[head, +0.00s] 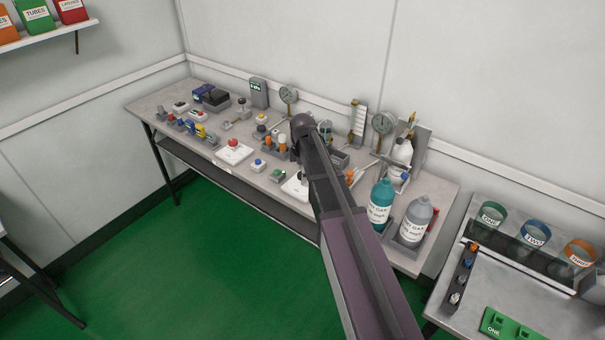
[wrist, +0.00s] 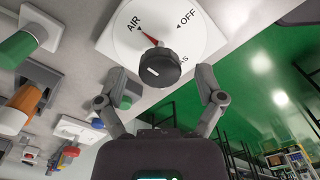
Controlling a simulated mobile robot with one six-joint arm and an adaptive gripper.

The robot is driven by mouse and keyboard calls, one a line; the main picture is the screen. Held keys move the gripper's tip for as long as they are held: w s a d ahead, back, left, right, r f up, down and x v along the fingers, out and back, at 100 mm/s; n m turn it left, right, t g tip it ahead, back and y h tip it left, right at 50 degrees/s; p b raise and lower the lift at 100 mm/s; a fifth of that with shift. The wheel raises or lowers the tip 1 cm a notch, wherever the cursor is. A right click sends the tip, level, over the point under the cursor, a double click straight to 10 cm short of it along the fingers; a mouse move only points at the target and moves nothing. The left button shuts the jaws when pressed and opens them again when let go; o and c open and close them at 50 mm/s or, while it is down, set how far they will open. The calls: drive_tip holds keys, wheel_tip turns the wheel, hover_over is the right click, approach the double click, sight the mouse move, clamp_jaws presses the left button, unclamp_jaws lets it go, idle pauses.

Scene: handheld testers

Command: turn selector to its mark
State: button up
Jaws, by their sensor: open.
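The selector is a dark ribbed knob (wrist: 160,68) on a white plate (wrist: 203,38) in the wrist view. The plate is lettered AIR, OFF and GAS; GAS is partly hidden behind the knob. A red pointer (wrist: 149,38) shows beside the knob on the AIR side.
In the wrist view, a green-capped device (wrist: 20,47) and an orange-handled one (wrist: 22,105) stand left of the plate. In the head view, the bench is crowded with testers, gauges (head: 383,123) and a teal bottle (head: 380,203). The green floor (head: 190,270) before the bench is clear.

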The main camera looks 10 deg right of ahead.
drive_tip(key=c, duration=1.2)
drive_tip(key=shift+o, duration=0.3)
drive_tip(key=shift+m, duration=0.5)
drive_tip(key=m, duration=0.3)
drive_tip(key=shift+s, duration=0.1)
drive_tip(key=m, duration=1.3)
drive_tip(key=shift+m, duration=0.4)
drive_tip(key=shift+s, duration=0.1)
